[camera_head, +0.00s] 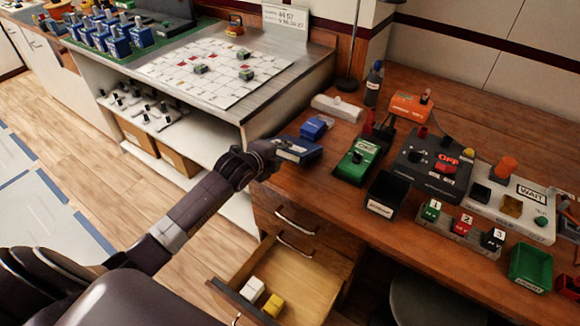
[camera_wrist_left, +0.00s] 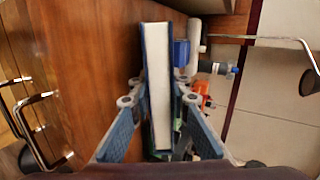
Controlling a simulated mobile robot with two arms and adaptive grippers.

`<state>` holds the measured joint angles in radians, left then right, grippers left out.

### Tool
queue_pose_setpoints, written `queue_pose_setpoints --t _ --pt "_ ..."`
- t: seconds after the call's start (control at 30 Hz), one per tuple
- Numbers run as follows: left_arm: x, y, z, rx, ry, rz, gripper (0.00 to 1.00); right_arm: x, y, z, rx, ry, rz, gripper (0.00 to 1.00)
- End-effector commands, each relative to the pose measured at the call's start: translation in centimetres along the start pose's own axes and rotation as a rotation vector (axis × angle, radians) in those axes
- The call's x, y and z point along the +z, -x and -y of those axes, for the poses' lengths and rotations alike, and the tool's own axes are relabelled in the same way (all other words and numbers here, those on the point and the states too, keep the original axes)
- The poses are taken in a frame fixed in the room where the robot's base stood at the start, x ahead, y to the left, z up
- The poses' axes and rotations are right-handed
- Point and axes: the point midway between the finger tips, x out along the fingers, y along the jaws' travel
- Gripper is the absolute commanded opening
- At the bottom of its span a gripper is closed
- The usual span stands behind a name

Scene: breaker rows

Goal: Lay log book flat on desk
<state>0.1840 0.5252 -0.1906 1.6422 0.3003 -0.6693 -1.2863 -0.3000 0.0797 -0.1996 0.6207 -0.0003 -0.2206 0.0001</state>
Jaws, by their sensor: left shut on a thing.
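The log book (camera_head: 300,151) is a blue-covered book with pale pages, at the left end of the wooden desk (camera_head: 318,190). My left gripper (camera_head: 277,150) is shut on it, reaching in from the left. In the left wrist view the book (camera_wrist_left: 157,80) stands edge-on between the two fingers, its pale page edges towards the camera. In the head view the book looks roughly level at the desk's edge; whether it touches the desk I cannot tell. My right gripper is not in view.
A blue box (camera_head: 314,128) lies just behind the book. A green device (camera_head: 357,160) and a black bin (camera_head: 384,194) stand to its right. Below, an open drawer (camera_head: 318,290) holds a white and a yellow block. Bare desk shows in front of the green device.

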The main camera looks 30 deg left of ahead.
Motion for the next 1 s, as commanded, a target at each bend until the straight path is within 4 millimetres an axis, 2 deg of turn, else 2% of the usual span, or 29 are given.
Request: queue_pose_setpoints --t 0.23,0.27,0.37,0.67,1.0 --pt "0.0 0.0 0.2 -0.004 0.000 0.000 0.00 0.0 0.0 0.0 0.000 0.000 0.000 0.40" --pt "0.0 0.0 -0.1 0.001 0.000 0.000 0.19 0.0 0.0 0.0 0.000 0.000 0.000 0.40" --pt "0.0 0.0 -0.1 0.000 0.000 0.000 0.28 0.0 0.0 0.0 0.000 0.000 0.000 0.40" --pt "0.0 0.3 0.1 0.000 0.000 0.000 0.28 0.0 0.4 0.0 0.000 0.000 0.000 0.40" --pt "0.0 4.3 0.5 0.001 -0.002 0.000 0.28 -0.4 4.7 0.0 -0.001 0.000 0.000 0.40"
